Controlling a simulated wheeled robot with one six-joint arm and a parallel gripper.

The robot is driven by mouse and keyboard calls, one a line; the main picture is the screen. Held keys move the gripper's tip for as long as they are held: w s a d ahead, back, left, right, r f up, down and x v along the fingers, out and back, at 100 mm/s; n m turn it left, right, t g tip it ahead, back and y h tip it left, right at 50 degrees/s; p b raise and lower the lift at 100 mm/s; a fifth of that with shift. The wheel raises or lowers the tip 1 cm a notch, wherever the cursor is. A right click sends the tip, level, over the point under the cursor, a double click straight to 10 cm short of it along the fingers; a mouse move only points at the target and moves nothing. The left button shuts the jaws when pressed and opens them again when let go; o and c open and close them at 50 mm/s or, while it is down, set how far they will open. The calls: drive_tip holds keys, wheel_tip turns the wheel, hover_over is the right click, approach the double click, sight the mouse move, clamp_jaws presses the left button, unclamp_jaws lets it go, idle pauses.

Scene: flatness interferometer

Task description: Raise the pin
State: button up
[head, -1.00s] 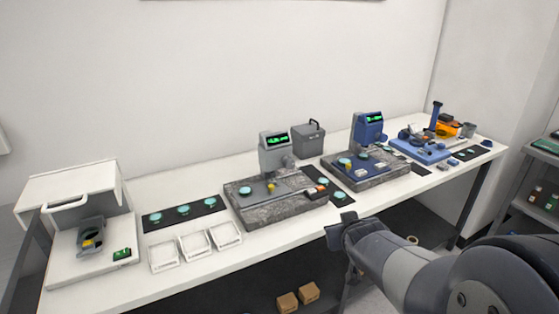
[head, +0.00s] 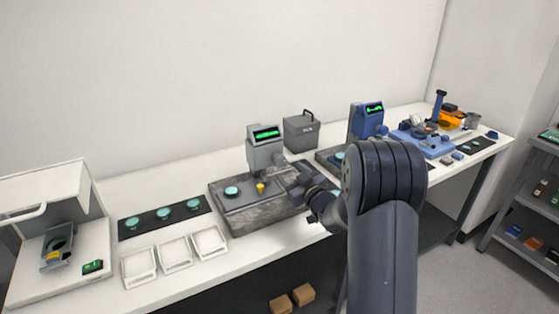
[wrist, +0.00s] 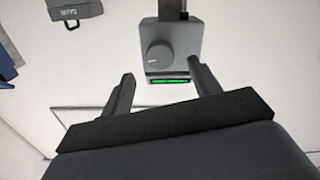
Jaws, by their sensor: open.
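My gripper (head: 300,186) is open and empty over the right part of a grey granite base (head: 240,216), to the right of its column. A grey instrument head with a green display (head: 266,144) stands at the back of this base. A small yellow piece (head: 260,187), possibly the pin, stands on the base below the head; I cannot tell for sure. A teal disc (head: 232,191) lies to its left. In the wrist view my open gripper (wrist: 161,84) points toward the grey head (wrist: 172,45), whose round knob (wrist: 158,54) shows between the fingers. My arm hides the base's right end.
A blue-headed instrument (head: 366,120) stands to the right, partly behind my arm. A grey box (head: 301,132) stands at the back. White trays (head: 175,252), a black mat (head: 148,225) with teal discs and a white hooded station (head: 40,195) are at left.

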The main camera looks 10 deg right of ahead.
sight(282, 163)
drive_tip(key=p+x, duration=0.1)
drive_tip(key=x, duration=0.6)
drive_tip(key=shift+w+p, duration=0.3)
drive_tip(key=shift+p, duration=0.1)
drive_tip(key=shift+c, duration=0.3)
drive_tip(key=c, duration=0.9)
